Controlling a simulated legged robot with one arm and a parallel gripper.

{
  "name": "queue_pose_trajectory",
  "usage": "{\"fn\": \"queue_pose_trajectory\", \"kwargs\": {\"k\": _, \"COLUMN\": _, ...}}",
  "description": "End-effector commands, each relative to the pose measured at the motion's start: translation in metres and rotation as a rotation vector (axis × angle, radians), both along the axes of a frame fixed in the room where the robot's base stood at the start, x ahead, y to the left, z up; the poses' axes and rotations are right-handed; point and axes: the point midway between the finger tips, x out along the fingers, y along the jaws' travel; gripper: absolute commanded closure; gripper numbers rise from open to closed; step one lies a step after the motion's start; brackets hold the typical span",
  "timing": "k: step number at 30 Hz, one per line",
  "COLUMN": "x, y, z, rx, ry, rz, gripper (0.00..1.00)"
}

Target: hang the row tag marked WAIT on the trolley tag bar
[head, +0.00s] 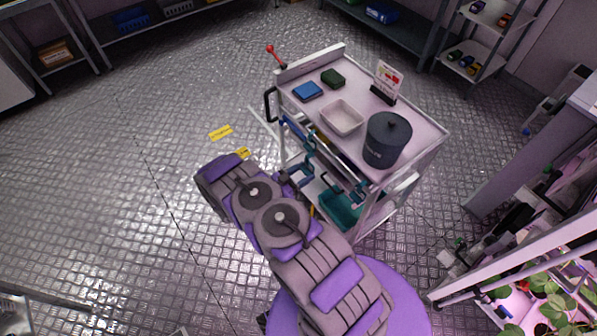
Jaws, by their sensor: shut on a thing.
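The trolley (431,151) stands right of centre, with a pale top and open lower shelves. Blue and teal parts show along its near-left side, below the top. I cannot tell which of them is the tag bar. My folded arm covers the trolley's lower left corner. The dark end that I take for my gripper (287,183) is beside that corner, mostly hidden by the arm. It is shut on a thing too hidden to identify. A thin yellow sliver (312,211) shows beside the arm. No marking WAIT can be read.
On the trolley top are a dark lidded pot (386,142), a white tray (343,130), a blue box (307,91), a dark green box (333,78) and a sign (387,79). Yellow labels (220,132) lie on the floor. Plant racks stand at right; the left floor is clear.

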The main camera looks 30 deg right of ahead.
Motion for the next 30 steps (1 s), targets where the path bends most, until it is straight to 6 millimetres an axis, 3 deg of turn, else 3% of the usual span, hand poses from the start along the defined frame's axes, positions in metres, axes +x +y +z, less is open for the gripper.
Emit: {"fn": "queue_pose_trajectory", "kwargs": {"k": 30, "x": 0.006, "y": -0.074, "z": 0.0, "rx": -0.001, "ry": -0.001, "rz": 0.0, "gripper": 0.72}}
